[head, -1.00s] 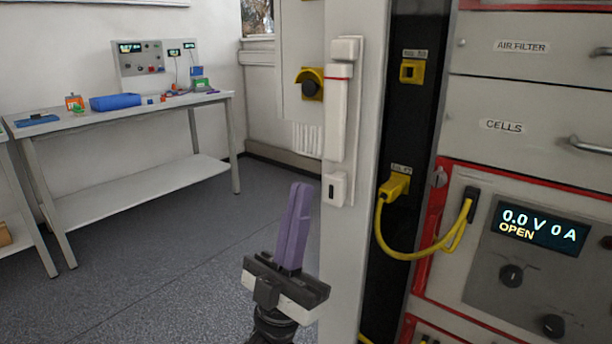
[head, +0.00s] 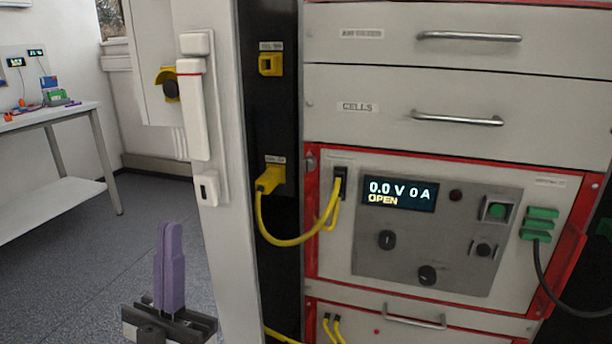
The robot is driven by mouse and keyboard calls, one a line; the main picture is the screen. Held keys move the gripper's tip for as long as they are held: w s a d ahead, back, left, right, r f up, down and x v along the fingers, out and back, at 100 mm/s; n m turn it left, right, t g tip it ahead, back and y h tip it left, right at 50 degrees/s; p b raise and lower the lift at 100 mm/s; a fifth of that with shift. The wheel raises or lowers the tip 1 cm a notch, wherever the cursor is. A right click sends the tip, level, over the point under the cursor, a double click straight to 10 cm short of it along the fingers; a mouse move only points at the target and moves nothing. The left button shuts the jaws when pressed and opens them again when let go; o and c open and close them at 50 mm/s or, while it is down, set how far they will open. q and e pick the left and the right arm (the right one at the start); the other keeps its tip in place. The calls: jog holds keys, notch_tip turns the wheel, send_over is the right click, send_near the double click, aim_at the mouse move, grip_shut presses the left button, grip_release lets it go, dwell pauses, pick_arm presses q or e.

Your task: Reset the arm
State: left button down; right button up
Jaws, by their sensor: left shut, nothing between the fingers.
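My left gripper (head: 170,232) is at the lower left of the head view, its purple fingers pointing up and closed together with nothing between them. It is in front of the floor, left of the white cabinet door edge, and touches nothing that I can see. My right gripper is not in view. The battery cycler (head: 345,235) faces me at the right, its display (head: 400,194) reading 0.0 V 0 A and OPEN. A yellow cable (head: 280,241) runs from its panel to a yellow plug (head: 271,178) in the lower socket of the black strip.
The white door post (head: 228,150) with a handle (head: 193,110) stands close to the right of my left gripper. Two drawers (head: 400,100) with metal handles are above the cycler. A workbench (head: 30,120) stands at the far left. The floor between is clear.

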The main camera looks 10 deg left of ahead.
pick_arm(q)
jog(key=w+d+f+g+p, duration=0.25)
jog(key=f+g, duration=0.35)
jog(key=f, duration=0.3)
jog(key=w+d+f+g+p, duration=0.1)
jog(key=d+f+g+p, duration=0.3)
jog(key=f+g, duration=0.4)
jog(key=s+d+f+g+y+p, duration=0.1)
jog(key=s+d+f+g+p, duration=0.1)
jog(key=s+f+g, duration=0.7)
jog(key=s+f+p, duration=0.1)
jog(key=s+f, duration=0.7)
jog(key=f, duration=0.2)
jog(key=shift+d+m, duration=0.2)
jog(key=shift+m, duration=0.2)
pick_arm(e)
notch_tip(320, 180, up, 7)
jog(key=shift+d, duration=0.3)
